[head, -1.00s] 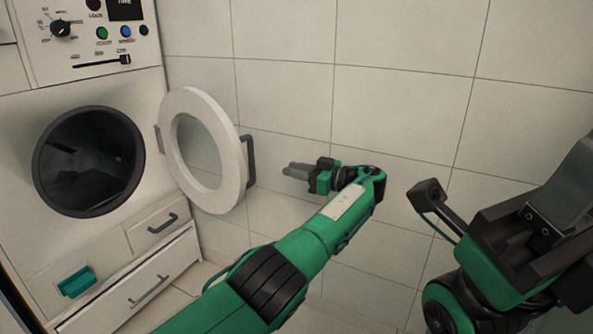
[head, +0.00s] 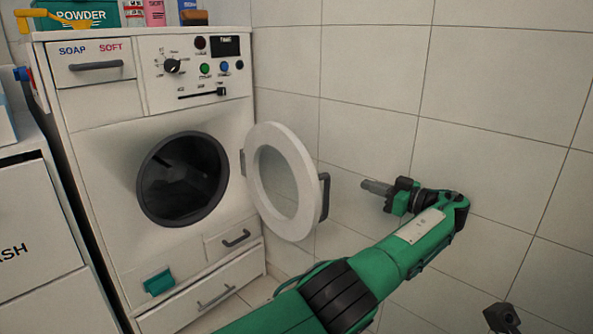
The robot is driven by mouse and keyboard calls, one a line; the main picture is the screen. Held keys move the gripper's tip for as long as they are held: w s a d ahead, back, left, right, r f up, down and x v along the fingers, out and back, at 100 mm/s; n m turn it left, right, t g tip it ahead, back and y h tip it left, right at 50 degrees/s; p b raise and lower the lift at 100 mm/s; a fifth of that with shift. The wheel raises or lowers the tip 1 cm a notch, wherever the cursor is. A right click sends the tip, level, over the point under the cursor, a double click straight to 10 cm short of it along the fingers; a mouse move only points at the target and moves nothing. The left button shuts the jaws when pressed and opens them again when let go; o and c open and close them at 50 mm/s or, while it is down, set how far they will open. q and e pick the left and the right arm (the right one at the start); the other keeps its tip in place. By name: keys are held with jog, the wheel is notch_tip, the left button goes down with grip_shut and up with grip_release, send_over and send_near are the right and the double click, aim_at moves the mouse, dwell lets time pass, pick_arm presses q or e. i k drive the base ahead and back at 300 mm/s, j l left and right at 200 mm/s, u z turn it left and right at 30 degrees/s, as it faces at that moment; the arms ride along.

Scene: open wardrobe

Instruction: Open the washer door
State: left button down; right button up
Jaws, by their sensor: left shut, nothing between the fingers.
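The white washer (head: 105,170) stands at the left with its dark round drum opening (head: 182,178) uncovered. Its round door (head: 263,205), a white ring with a clear centre, stands swung wide open to the right, near the tiled wall. A dark handle (head: 324,196) is on the door's outer edge. My left gripper (head: 364,187) is to the right of the handle, apart from it, pointing left towards it. Its fingers are together and empty.
The washer has a control panel (head: 203,68), a soap drawer (head: 95,68) and lower drawers (head: 205,299). A powder box (head: 85,14) and other containers stand on top. A tiled wall (head: 480,75) lies behind my left arm. A white cabinet (head: 40,235) is at the left.

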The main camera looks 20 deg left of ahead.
aim_at(308, 216)
jog(key=k+j, duration=0.1)
jog(key=j, duration=0.25)
jog(key=k+j, duration=0.1)
jog(key=j, duration=0.25)
jog(key=k+j, duration=0.1)
jog(key=j, duration=0.6)
jog(key=k, duration=0.05)
